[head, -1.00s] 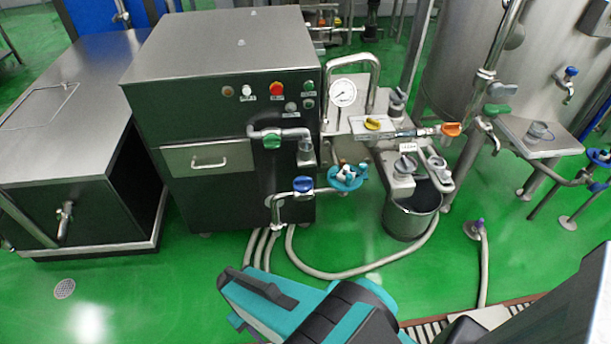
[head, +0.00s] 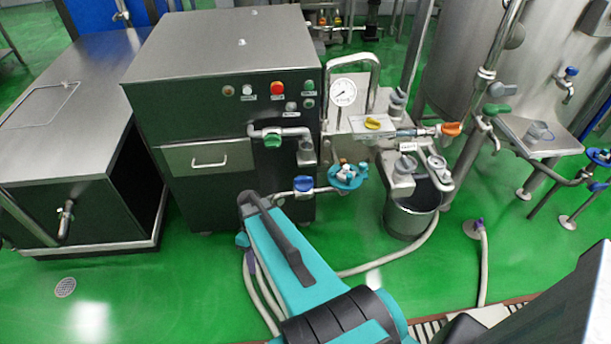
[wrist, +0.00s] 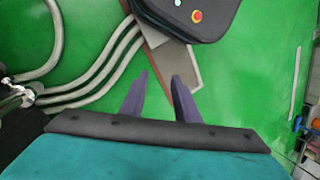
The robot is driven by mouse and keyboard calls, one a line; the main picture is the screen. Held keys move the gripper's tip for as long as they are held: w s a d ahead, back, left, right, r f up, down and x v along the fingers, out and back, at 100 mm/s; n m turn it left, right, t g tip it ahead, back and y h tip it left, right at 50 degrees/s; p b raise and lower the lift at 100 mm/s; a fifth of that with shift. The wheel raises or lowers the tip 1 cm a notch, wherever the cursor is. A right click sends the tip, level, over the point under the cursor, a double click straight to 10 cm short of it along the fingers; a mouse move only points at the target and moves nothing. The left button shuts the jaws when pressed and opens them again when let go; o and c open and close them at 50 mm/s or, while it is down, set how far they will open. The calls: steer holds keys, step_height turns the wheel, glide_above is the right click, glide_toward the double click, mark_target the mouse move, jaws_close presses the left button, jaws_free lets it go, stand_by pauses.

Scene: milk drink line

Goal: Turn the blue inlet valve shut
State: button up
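The blue valve (head: 304,184) sits on a steel pipe at the lower front right of the dark machine cabinet, just left of the teal round fitting. Its handle shows in the head view, but my arm covers part of the pipe below it. My gripper (head: 250,262) is low and left of the valve, in front of the cabinet, apart from the valve and partly hidden by my arm. In the wrist view my gripper (wrist: 160,76) has its two purple fingers apart with nothing between them. The blue handle cannot be made out in the wrist view.
Pale hoses (wrist: 85,85) run along the green floor near my gripper. A green-handled valve (head: 272,140) is above the blue one. The teal fitting (head: 347,176) and a steel bucket (head: 409,219) stand to the right.

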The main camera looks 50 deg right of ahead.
steer(key=w+d+r+n+t, duration=0.2)
steer(key=w+d+r, duration=0.3)
steer(key=d, duration=0.4)
step_height(320, 180, up, 13)
steer(key=n+t, duration=0.2)
steer(key=n, duration=0.1)
glide_above(303, 178)
steer(key=s+a, duration=0.1)
steer(key=a, duration=0.3)
steer(key=s+d+r+n+t, duration=0.1)
steer(key=s+d+r, duration=0.2)
steer(key=d+r, duration=0.5)
steer(key=shift+d+n+t+p, duration=0.3)
steer(key=shift+d+t, duration=0.1)
steer(key=shift+f, duration=0.15)
steer(key=shift+a+p+x, duration=0.15)
steer(key=shift+p+x, duration=0.9)
steer(key=shift+x, duration=2.35)
steer(key=shift+a+p+x, duration=0.15)
steer(key=shift+p+x, duration=0.85)
steer(key=shift+x, duration=2.45)
steer(key=shift+w+y, duration=0.1)
steer(key=shift+y, duration=0.2)
jaws_close()
